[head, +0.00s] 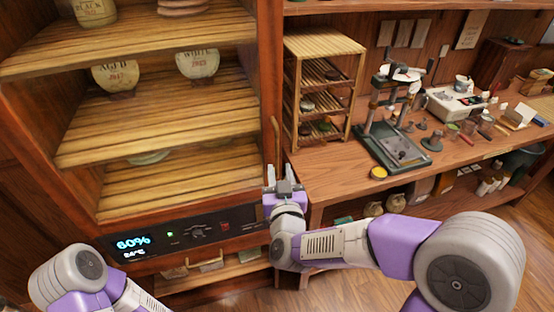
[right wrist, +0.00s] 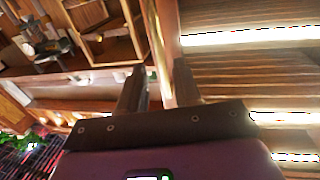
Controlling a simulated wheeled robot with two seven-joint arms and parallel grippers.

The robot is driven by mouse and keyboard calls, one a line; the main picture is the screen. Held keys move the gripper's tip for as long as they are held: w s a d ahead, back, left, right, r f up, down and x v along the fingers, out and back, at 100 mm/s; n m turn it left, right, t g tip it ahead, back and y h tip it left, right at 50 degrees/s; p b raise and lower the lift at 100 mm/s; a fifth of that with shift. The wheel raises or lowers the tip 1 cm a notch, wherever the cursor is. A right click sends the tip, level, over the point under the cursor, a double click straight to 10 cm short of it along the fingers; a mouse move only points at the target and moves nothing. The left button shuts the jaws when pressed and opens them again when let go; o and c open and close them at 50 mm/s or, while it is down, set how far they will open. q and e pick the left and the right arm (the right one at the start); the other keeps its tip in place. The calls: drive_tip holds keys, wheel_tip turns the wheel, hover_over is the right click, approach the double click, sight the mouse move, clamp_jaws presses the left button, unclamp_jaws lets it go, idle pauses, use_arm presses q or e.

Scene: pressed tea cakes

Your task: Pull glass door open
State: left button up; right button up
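The cabinet's glass door (head: 160,120) stands at the left, and its clear pane is hard to make out. It looks shut. A thin upright brass handle (head: 276,140) runs along the door's right edge. My right gripper (head: 283,176) is at the handle's lower end with its fingers pointing at the cabinet. In the right wrist view its two fingers (right wrist: 159,88) are apart, and the handle (right wrist: 155,40) runs between them. I cannot tell whether either finger touches it. Of my left arm only links show at the lower left; its gripper is out of view.
Tea cakes (head: 115,73) sit on the cabinet's shelves, above a control panel (head: 185,232). A wooden rack (head: 325,90) and a metal press (head: 395,120) stand on the workbench (head: 450,155) just right of the door. Open floor lies in front.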

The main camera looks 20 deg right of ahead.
sight(277, 157)
drive_tip(key=w, duration=0.4)
drive_tip(key=w+d, duration=0.1)
drive_tip(key=w, duration=0.2)
drive_tip(key=shift+d, duration=0.1)
drive_tip(key=shift+c, duration=0.2)
clamp_jaws()
